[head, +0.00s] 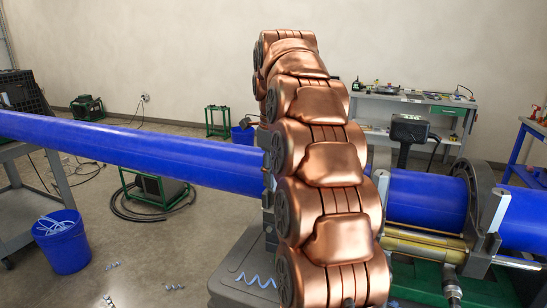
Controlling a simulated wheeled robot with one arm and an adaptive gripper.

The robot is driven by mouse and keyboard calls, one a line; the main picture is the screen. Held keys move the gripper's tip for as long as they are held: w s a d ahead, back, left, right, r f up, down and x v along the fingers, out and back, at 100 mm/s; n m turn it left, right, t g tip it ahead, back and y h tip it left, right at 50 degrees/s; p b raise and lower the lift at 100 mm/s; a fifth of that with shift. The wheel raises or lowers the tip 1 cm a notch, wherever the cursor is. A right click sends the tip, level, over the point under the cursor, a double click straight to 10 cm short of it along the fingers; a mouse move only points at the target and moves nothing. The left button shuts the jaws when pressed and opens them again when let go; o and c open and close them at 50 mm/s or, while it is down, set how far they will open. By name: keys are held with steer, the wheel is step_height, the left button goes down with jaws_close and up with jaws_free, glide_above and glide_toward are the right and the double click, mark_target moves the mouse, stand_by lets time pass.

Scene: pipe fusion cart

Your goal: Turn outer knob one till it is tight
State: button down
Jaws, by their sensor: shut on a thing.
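My copper-coloured arm rises through the middle of the head view and hides much of the pipe fusion cart. My gripper is not visible, so what it holds cannot be seen. A long blue pipe (130,143) comes in from the left and passes behind my arm. A second blue pipe section (428,200) lies on the right, up to a dark round clamp ring (484,212). A small metal fitting (452,292) shows low on the cart, below brass-coloured rods (422,249). I cannot tell whether it is outer knob one.
A blue bucket (62,246) stands on the floor at left beside a grey table (22,205). A green-framed box (155,190) with a coiled hose sits behind the long pipe. A workbench (412,98) stands at the back wall. Open floor lies left of my arm.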

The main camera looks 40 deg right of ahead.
steer(key=shift+a, duration=0.2)
steer(key=shift+s+m, duration=0.1)
steer(key=shift+m, duration=1.5)
steer(key=shift+m, duration=1.5)
steer(key=c, duration=0.9)
jaws_free()
steer(key=shift+a+r, duration=0.1)
steer(key=shift+a, duration=0.05)
steer(key=o, duration=0.9)
steer(key=shift+r, duration=0.1)
